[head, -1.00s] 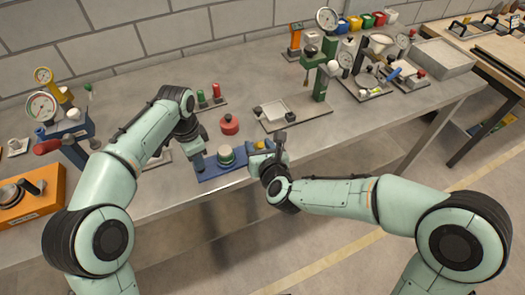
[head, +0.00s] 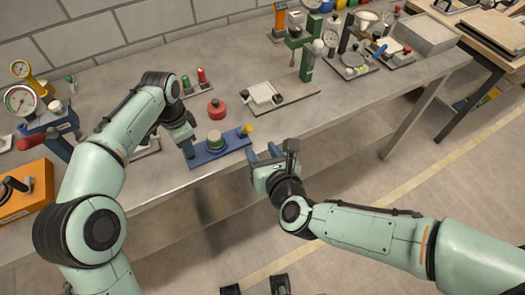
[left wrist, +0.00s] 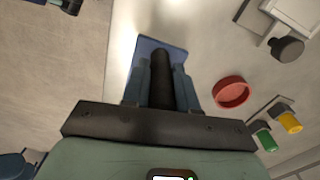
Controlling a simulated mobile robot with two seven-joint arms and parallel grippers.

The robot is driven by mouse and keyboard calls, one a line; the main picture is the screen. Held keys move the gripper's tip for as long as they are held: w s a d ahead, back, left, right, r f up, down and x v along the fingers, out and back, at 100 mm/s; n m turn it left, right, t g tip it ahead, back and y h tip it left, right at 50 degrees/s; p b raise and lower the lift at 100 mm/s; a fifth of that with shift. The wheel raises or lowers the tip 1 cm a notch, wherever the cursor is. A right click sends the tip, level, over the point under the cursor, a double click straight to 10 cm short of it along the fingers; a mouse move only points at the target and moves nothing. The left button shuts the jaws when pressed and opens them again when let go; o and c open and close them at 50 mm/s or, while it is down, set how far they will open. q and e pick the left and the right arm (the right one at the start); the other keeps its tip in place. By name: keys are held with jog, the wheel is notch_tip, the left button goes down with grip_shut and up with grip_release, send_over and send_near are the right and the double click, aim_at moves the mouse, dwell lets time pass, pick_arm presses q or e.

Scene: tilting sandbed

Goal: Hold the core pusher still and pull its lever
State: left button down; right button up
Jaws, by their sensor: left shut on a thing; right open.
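The core pusher (head: 233,142) has a blue base on the table near its front edge. A round green and white piece (head: 215,140) stands at its middle, and a yellow-tipped part (head: 247,130) is at its right end. My left gripper (head: 187,147) is at its left end. In the left wrist view my left gripper (left wrist: 161,85) is shut on a dark upright cylinder (left wrist: 161,65), with the blue base (left wrist: 176,50) beyond it. My right gripper (head: 266,157) is open and empty, apart from the pusher, to the right of its yellow-tipped end. Which part is the lever I cannot tell.
A red round piece (head: 216,109) lies just behind the pusher; it also shows in the left wrist view (left wrist: 231,92). A plate with a white tray (head: 263,93) and a green post (head: 307,62) stand behind right. The front right of the table is clear.

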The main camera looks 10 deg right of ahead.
pick_arm(q)
jog(key=c, duration=0.8)
grip_release()
jog(key=shift+r, duration=0.1)
notch_tip(320, 180, up, 12)
jog(key=shift+f, duration=0.2)
jog(key=shift+r, duration=0.1)
